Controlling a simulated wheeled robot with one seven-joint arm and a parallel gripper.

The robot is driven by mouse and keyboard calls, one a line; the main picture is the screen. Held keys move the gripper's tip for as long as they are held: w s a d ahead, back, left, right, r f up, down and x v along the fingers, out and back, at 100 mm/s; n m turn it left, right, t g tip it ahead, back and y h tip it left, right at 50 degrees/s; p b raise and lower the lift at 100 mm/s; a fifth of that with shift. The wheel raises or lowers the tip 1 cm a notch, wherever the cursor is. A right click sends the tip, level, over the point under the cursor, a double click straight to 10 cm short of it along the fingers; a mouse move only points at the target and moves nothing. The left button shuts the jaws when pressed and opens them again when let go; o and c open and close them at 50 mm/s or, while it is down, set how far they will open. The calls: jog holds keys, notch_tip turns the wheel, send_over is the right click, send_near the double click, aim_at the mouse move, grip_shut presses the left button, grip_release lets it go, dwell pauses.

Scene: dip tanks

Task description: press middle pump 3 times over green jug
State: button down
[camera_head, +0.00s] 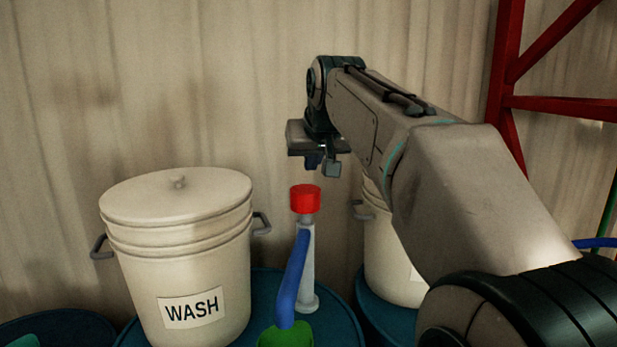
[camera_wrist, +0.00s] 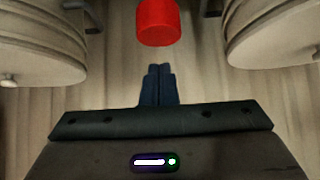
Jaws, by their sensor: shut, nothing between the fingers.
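The pump (camera_head: 307,265) stands upright on a blue drum, with a red cap (camera_head: 305,198) on top and a blue spout bending down to the left. The green jug (camera_head: 286,336) sits under the spout's end, cut off by the lower picture edge. My gripper (camera_head: 322,165) is above the red cap and apart from it, its fingers shut and empty. In the wrist view the red cap (camera_wrist: 158,22) is at the top centre, beyond the shut fingertips (camera_wrist: 160,70). The jug is not in the wrist view.
A white lidded bucket labelled WASH (camera_head: 185,265) stands left of the pump. Another white bucket (camera_head: 392,255) stands to the right, partly behind my arm. Blue drums (camera_head: 340,325) carry them. A red metal frame (camera_head: 507,75) rises at the right, before a corrugated wall.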

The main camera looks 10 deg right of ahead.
jog(key=v, duration=0.3)
jog(key=shift+s+r, duration=0.15)
jog(key=shift+r, duration=0.05)
jog(key=shift+d, duration=0.15)
dwell(0.8)
